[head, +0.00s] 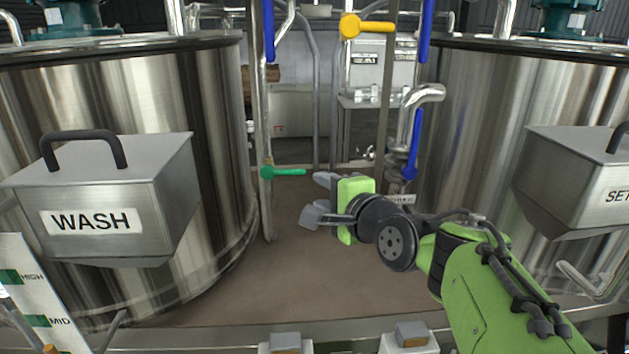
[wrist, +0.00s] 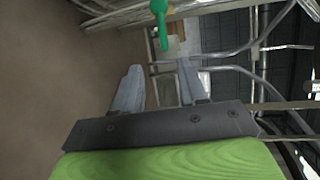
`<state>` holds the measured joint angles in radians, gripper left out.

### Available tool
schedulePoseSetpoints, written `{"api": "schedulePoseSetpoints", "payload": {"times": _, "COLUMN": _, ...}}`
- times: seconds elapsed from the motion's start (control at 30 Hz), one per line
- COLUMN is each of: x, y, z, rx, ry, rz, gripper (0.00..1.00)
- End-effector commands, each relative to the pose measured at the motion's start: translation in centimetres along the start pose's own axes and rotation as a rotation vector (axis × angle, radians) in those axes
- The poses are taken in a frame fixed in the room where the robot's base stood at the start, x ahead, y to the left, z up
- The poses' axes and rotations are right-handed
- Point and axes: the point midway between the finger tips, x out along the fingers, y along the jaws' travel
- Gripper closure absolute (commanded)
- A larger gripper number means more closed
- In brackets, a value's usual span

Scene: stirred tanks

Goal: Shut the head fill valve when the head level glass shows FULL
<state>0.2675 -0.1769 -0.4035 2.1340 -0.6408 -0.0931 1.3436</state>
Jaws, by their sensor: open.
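My gripper (head: 315,198) is open and empty in the middle of the head view, its fingers pointing left. A green lever handle (head: 285,172) on a vertical pipe lies level, just left of and above my fingertips, apart from them. In the wrist view the green handle (wrist: 159,22) shows beyond the open fingers of my gripper (wrist: 158,80). No label naming the head fill valve is readable. A level board (head: 40,300) at lower left bears HIGH and MID marks. Its lower part is cut off, and I cannot tell whether it belongs to the head glass or read a level.
A steel tank with a WASH box (head: 95,200) stands left; another tank with a partly cut-off labelled box (head: 575,180) stands right. A yellow lever (head: 368,26) and several blue levers (head: 414,145) sit on pipes between them. The brown floor between the tanks is mostly clear.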

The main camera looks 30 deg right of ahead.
Motion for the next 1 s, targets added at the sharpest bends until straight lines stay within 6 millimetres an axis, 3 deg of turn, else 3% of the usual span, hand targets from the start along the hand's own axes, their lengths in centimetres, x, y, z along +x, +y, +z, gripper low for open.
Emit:
{"api": "schedulePoseSetpoints", "payload": {"times": 0.17, "x": 2.2, "y": -0.2, "z": 0.0, "rx": 0.009, "ry": -0.002, "rz": -0.003, "gripper": 0.58}}
{"api": "schedulePoseSetpoints", "payload": {"times": 0.63, "x": 13.6, "y": -0.3, "z": 0.1, "rx": 0.005, "ry": -0.002, "rz": -0.003, "gripper": 0.58}}
{"api": "schedulePoseSetpoints", "payload": {"times": 0.8, "x": 15.5, "y": -0.4, "z": 0.1, "rx": 0.006, "ry": -0.001, "rz": -0.004, "gripper": 0.58}}
{"api": "schedulePoseSetpoints", "payload": {"times": 1.0, "x": 15.7, "y": -0.4, "z": 0.0, "rx": 0.007, "ry": 0.0, "rz": -0.005, "gripper": 0.58}}
